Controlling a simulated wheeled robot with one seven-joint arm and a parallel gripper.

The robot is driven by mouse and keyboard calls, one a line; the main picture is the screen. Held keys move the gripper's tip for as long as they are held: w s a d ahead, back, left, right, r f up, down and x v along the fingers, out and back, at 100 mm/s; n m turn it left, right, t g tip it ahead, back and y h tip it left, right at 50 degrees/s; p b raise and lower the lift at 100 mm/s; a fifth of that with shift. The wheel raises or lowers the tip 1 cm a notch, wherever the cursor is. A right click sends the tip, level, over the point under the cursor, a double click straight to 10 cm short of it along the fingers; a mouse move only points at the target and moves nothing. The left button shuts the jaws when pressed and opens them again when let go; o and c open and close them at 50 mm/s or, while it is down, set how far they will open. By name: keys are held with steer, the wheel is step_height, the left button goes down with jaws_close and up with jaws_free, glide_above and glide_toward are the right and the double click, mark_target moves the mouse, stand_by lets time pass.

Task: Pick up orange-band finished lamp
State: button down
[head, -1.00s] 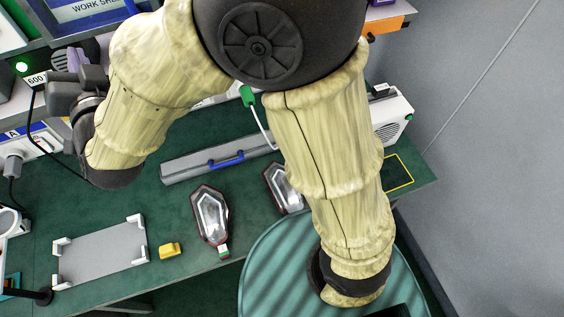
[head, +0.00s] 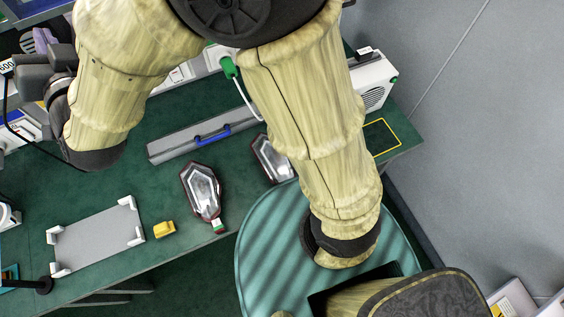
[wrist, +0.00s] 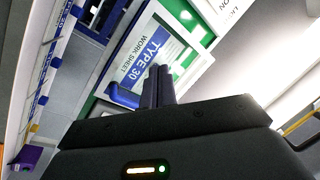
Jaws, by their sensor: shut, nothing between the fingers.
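Two lamps with clear faceted lenses and dark red rims lie on the green bench. One lamp (head: 201,192) is in full view, with a small green-and-white end piece at its near tip. The other lamp (head: 268,158) lies to its right, partly covered by my arm. I cannot make out an orange band on either. My gripper (wrist: 160,78) is shut and empty in the wrist view, in front of a Type 30 work sheet. In the head view it is at the upper left, well away from both lamps.
A grey case with a blue handle (head: 212,135) lies behind the lamps. A grey tray with white corners (head: 98,240) and a yellow block (head: 164,230) lie to the left. A white box (head: 374,82) stands at the back right, near a yellow outlined square (head: 382,138).

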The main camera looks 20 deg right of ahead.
steer(key=shift+w, duration=0.1)
stand_by(0.3)
steer(key=w+d+f+n+g+h, duration=0.15)
steer(key=d+f+g, duration=0.25)
steer(key=d+f, duration=0.4)
steer(key=w+d+f+n+g+h, duration=0.1)
steer(key=w+d+f+n+g, duration=0.25)
steer(key=d+f, duration=0.45)
steer(key=s+d+f+g+h, duration=0.1)
steer(key=s+d+f+g, duration=0.1)
steer(key=d, duration=0.5)
steer(key=s+d+f+g+h, duration=0.1)
steer(key=s+d+f+g, duration=0.1)
steer(key=s+d, duration=0.5)
steer(key=s+d+f+m+g+h, duration=0.1)
steer(key=s+d+f+g, duration=0.1)
steer(key=s+d+g, duration=0.2)
steer(key=d, duration=0.2)
steer(key=shift+s+d+f+g, duration=0.35)
steer(key=shift+d+f, duration=0.05)
